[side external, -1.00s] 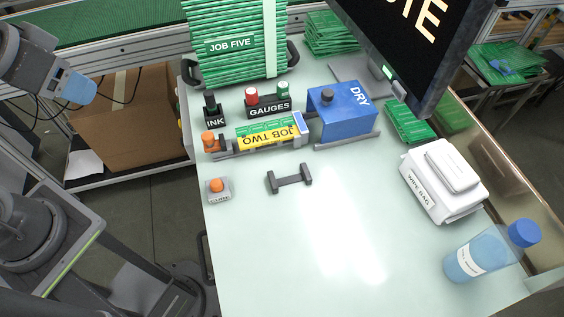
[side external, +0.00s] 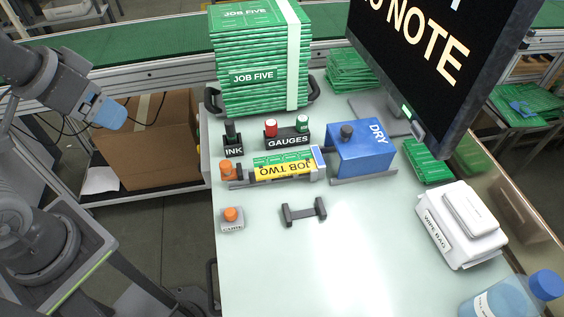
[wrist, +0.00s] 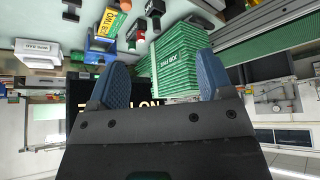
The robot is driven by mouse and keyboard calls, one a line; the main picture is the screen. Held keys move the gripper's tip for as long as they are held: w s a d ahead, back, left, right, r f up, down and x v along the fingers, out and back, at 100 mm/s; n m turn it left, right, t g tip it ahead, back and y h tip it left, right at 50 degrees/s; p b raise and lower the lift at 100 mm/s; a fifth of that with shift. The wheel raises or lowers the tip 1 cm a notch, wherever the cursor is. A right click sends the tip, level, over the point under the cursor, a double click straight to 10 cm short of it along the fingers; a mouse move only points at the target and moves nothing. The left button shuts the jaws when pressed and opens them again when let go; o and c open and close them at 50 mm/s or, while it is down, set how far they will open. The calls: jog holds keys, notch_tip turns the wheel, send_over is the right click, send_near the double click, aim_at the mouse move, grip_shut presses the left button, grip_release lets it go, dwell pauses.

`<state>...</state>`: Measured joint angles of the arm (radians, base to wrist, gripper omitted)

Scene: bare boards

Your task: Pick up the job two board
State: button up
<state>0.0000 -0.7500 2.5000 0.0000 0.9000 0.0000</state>
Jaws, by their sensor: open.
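The job two board (side external: 285,172) lies in a grey holder on the pale table in the side view, a green board with a yellow JOB TWO label across its front. Its yellow label also shows in the wrist view (wrist: 112,24), near the top. My gripper (side external: 106,111) is up at the left of the side view, off the table and well apart from the board. In the wrist view, its two blue fingers (wrist: 163,80) stand wide apart with nothing between them.
A tall JOB FIVE stack (side external: 255,60) stands behind the board. INK (side external: 233,150) and GAUGES (side external: 288,141) holders sit just behind it. A blue DRY box (side external: 362,153) is right beside it. A small grey stand (side external: 304,211) is in front; the table's front middle is clear.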

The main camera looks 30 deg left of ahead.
jog(key=o, duration=0.4)
jog(key=m+g, duration=0.6)
jog(key=m, duration=0.3)
send_over(284, 164)
notch_tip(284, 164, down, 10)
jog(key=f, duration=0.8)
jog(key=shift+w+d+f, duration=0.1)
jog(key=shift+w+f, duration=0.1)
jog(key=shift+f, duration=0.2)
jog(key=shift+s+f, duration=0.15)
jog(key=shift+f, duration=2.5)
